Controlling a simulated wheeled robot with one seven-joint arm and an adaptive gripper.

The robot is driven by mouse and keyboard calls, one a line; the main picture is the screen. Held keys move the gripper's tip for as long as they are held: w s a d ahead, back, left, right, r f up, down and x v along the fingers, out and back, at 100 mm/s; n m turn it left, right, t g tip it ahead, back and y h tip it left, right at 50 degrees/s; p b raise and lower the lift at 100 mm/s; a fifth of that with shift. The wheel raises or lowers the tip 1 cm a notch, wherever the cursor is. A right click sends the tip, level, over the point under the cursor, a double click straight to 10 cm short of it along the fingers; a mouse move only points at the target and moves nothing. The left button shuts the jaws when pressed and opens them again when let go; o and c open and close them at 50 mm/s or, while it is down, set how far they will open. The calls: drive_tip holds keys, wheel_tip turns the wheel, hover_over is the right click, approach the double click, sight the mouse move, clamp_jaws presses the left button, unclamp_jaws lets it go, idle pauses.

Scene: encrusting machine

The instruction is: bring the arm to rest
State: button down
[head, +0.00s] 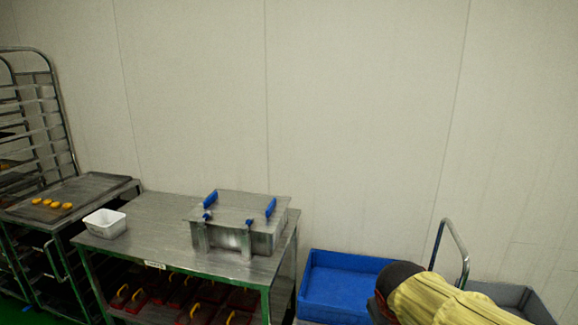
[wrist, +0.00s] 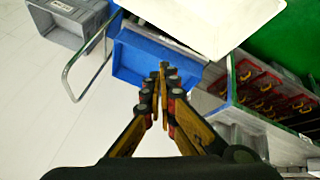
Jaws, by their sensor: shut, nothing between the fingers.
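My gripper (wrist: 163,78) shows in the wrist view, with its yellow and black fingers brought together and nothing between them. It appears over the blue crate (wrist: 135,60); its height above the crate is hard to judge. In the head view my arm (head: 440,302), in a yellow cover with a dark end, reaches in at the bottom right. It covers part of the blue crate (head: 340,285) there, and the fingers are not visible in that view.
A steel table (head: 155,215) with a lidded metal box (head: 240,222) and white tub (head: 105,223) stands left of the crate. Red boxes (head: 200,313) fill its lower shelf. A grey crate (wrist: 68,22) and metal handle (wrist: 72,75) are near my arm. Pale floor (wrist: 40,120) looks clear.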

drive_tip(key=s+a+r+m+y, duration=0.1)
drive_tip(key=s+r, duration=0.1)
drive_tip(key=s, duration=0.8)
drive_tip(key=s+a+r+m+y, duration=0.1)
drive_tip(key=s+a, duration=0.1)
drive_tip(key=s, duration=0.8)
drive_tip(key=shift+a+r+p, duration=0.15)
drive_tip(key=shift+r+p, duration=0.25)
